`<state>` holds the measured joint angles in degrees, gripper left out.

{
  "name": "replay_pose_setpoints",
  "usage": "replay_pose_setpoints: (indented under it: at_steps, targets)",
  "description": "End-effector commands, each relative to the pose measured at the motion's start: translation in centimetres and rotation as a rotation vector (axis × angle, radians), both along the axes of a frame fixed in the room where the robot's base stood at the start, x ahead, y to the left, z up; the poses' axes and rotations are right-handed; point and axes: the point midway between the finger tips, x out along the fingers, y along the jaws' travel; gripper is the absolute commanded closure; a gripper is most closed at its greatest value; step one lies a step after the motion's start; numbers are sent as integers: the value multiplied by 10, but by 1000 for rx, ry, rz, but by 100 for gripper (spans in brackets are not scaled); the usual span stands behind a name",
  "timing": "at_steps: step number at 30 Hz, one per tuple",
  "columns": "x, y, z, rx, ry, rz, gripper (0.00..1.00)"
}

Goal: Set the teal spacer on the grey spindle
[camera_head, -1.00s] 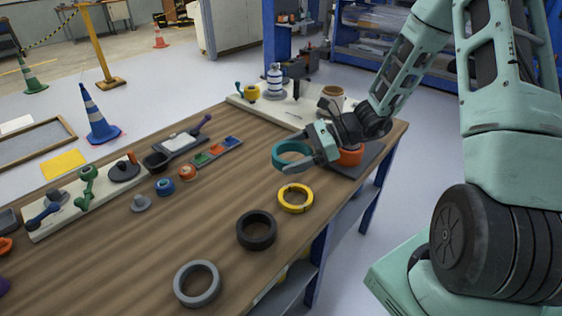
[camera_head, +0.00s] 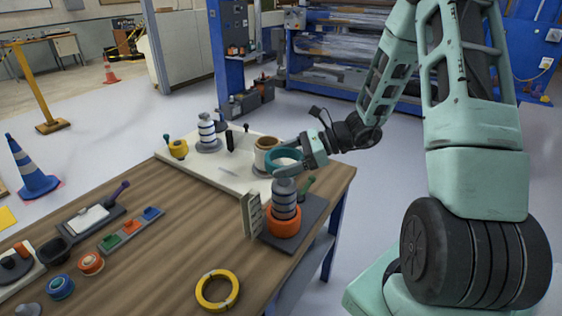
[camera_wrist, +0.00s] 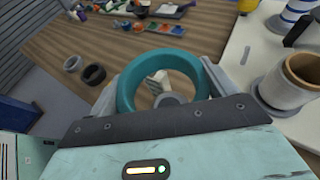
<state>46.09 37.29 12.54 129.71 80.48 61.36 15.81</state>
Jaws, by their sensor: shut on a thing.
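The teal spacer (camera_head: 271,163) is a ring held level in my gripper (camera_head: 290,158), which is shut on it. In the wrist view the teal spacer (camera_wrist: 126,88) sits between the two fingers. Directly below it in the head view stands the grey spindle (camera_head: 285,187), upright with dark and light bands and an orange ring-shaped base (camera_head: 283,222). A round grey top (camera_wrist: 172,99) shows through the lower part of the ring in the wrist view. The spacer appears over the spindle's top; I cannot tell whether they touch.
A pale upright card (camera_head: 251,214) stands left of the spindle on a dark plate (camera_head: 309,215). Behind is a white board (camera_head: 222,173) with a tan cup (camera_head: 265,153) and a blue-banded post (camera_head: 207,131). A yellow ring (camera_head: 217,290) lies in front.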

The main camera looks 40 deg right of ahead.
Motion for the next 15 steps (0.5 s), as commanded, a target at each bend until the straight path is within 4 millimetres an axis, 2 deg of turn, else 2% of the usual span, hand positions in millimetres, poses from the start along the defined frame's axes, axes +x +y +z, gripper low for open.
replay_pose_setpoints:
  at_steps: [15]
  targets:
    - [0,0,-31,0,0,0,41]
